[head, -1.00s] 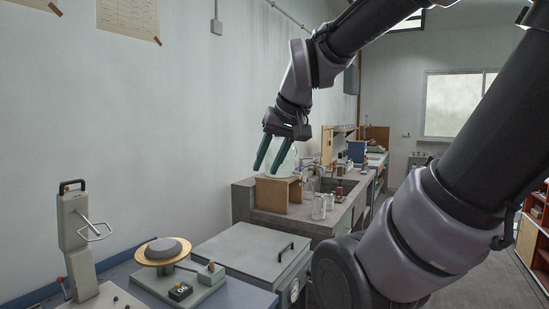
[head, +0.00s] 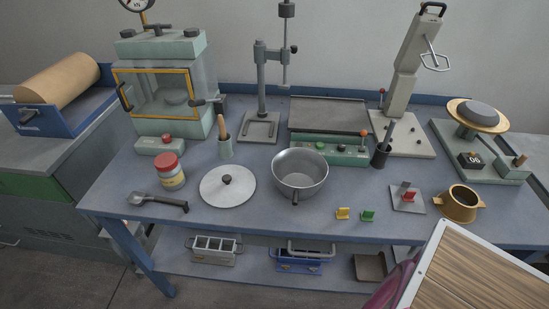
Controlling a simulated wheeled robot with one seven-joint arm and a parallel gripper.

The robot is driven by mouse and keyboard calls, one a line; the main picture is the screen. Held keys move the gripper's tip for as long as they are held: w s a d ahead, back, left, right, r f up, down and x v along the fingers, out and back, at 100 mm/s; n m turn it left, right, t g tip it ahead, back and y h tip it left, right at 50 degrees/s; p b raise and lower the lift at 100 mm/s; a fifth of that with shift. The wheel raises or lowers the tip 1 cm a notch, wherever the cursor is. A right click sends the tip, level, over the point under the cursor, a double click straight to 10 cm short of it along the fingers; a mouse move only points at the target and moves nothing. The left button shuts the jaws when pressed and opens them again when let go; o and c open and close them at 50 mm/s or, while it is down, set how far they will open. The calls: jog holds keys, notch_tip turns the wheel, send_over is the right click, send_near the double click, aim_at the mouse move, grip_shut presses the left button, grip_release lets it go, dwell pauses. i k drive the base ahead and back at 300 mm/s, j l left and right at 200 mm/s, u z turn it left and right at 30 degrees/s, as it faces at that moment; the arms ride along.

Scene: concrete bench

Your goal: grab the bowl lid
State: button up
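The bowl lid (head: 228,190) is a round, pale grey disc with a dark knob at its centre. It lies flat on the blue bench, near the front edge, left of the middle. A metal bowl (head: 300,174) with a short dark handle stands open just to its right, apart from it. My gripper does not show in the head view now, so its opening and its place relative to the lid are hidden.
A jar with a red lid (head: 169,171) and a black-handled scoop (head: 157,201) lie left of the bowl lid. A pestle in a green cup (head: 224,138) stands behind it. A brass pot (head: 459,204) and a wooden-topped board (head: 480,275) are at right.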

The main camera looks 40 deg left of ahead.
aim_at(226, 186)
jog(key=u, duration=2.4)
jog(key=k+j, duration=0.15)
jog(key=j, duration=0.15)
jog(key=k+j, duration=0.1)
jog(key=j, duration=0.25)
jog(key=k+j, duration=0.15)
jog(key=j, duration=0.15)
jog(key=k+j, duration=0.1)
jog(key=j, duration=0.25)
